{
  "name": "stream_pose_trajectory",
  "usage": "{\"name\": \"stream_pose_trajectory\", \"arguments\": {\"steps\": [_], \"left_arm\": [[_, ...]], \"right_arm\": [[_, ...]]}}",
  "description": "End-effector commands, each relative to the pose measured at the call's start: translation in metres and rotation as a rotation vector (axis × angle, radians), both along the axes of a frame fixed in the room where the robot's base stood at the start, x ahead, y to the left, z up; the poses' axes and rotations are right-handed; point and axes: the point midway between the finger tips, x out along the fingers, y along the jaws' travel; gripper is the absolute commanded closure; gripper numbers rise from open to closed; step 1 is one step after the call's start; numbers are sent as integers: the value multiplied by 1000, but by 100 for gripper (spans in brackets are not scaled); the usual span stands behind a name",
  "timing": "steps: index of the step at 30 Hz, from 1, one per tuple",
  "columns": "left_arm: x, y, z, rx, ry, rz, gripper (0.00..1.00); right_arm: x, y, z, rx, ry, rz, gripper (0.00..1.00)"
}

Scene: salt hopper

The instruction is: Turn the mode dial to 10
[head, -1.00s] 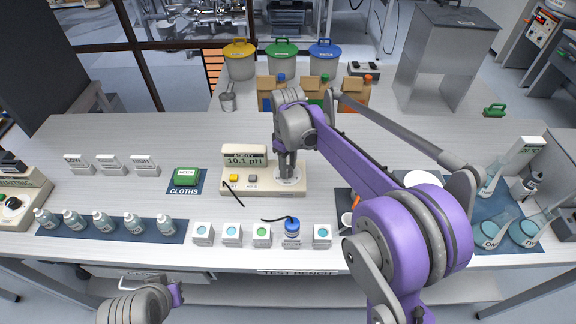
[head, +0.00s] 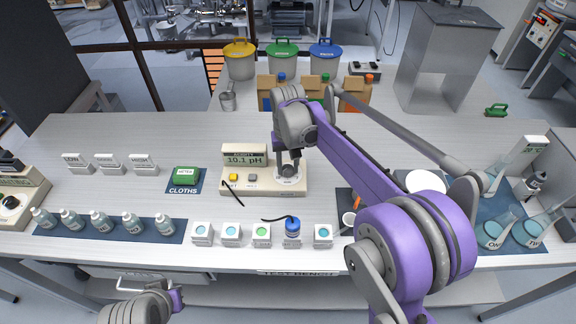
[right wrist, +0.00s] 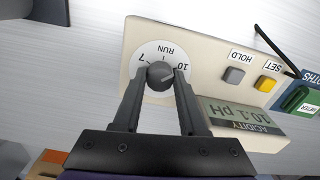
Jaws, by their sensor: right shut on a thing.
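The mode dial is a dark round knob (right wrist: 160,76) on a white disc marked 7, RUN and 10, at the right end of the cream acidity meter (head: 235,185). The dial also shows in the head view (head: 288,171). A pale line on the knob seems to point toward the 10 side. The meter display (head: 245,160) reads 10.1 pH. My right gripper (right wrist: 160,82) is shut on the knob, one finger on each side; it also shows in the head view (head: 288,160). My left gripper (head: 176,298) is low at the left, off the bench front, its jaws unclear.
A yellow SET button (right wrist: 269,84) and a grey HOLD button (right wrist: 234,76) sit beside the dial. Several small cups and a blue-capped pot (head: 292,226) stand in front. A green box lies on the cloths mat (head: 184,191).

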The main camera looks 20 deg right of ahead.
Motion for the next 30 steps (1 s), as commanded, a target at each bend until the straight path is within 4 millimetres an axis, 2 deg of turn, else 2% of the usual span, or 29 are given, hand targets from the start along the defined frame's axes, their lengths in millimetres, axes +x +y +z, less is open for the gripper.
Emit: {"name": "stream_pose_trajectory", "arguments": {"steps": [12,29,30], "left_arm": [[-1,0,-2,0,2,0,100],[-1,0,-3,0,2,0,100],[-1,0,-3,0,2,0,100]], "right_arm": [[0,0,0,0,0,-196,100],[0,0,0,0,0,-225,100],[0,0,0,0,0,-225,53]]}}
